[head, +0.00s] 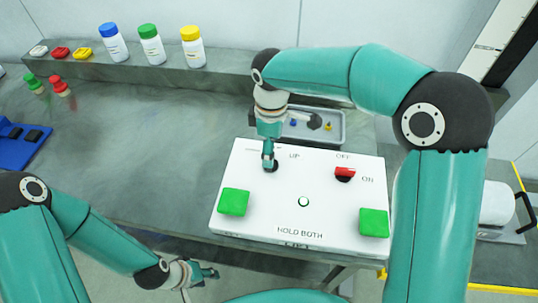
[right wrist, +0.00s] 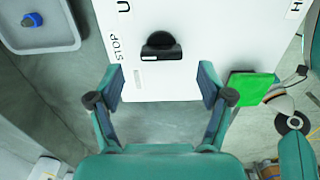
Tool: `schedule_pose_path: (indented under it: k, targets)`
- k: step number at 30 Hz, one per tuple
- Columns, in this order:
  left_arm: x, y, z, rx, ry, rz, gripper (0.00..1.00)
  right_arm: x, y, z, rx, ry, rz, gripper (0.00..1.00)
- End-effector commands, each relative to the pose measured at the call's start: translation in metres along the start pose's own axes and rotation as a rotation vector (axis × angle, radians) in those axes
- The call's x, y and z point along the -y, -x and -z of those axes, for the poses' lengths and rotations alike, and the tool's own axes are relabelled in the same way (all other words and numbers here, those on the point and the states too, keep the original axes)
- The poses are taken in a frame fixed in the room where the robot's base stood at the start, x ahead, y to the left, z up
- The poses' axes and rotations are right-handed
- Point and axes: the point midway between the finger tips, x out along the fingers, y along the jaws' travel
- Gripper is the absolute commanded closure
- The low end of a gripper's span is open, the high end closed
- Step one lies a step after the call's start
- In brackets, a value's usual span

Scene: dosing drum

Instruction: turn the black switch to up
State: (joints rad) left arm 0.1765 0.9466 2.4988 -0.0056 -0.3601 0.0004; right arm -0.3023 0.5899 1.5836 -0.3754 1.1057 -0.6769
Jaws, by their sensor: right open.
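The black switch (right wrist: 161,46) is a round knob with a raised grip and a small white mark, on the white panel (right wrist: 195,30). In the head view the knob (head: 272,167) is partly hidden by my right gripper (head: 268,160), which points down over it. In the right wrist view my right gripper (right wrist: 161,83) is open and empty. The knob lies just beyond the gap between its fingertips, apart from both. The label STOP is beside the knob; UP is partly cut off. My left gripper (head: 206,272) is low at the left, away from the panel; its opening is unclear.
Capped bottles (head: 152,45) stand on the back ledge.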

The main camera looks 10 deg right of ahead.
Motion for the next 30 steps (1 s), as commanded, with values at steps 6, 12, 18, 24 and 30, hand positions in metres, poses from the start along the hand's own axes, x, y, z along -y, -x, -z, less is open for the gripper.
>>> schedule_pose_path:
  k: [6, 12, 18, 24, 30]
  targets:
    - [-0.001, 0.003, 0.000, 0.000, 0.000, 0.000, 0.60, 0.000, -0.032, -0.001, 0.002, -0.001, 0.003, 0.21]
    - [-0.001, 0.004, 0.000, 0.000, 0.000, 0.000, 0.60, 0.000, -0.042, 0.000, 0.000, 0.000, 0.001, 0.21]
    - [-0.001, 0.004, 0.000, 0.000, 0.000, 0.000, 0.60, 0.000, -0.042, 0.000, 0.000, 0.000, 0.000, 0.21]
    - [-0.001, 0.004, 0.000, 0.000, 0.000, 0.000, 0.60, 0.000, -0.042, 0.000, 0.000, 0.000, 0.000, 0.46]
    - [-0.001, 0.004, 0.000, 0.000, 0.000, 0.000, 0.60, 0.000, -0.042, 0.000, -0.001, 0.000, -0.001, 0.79]
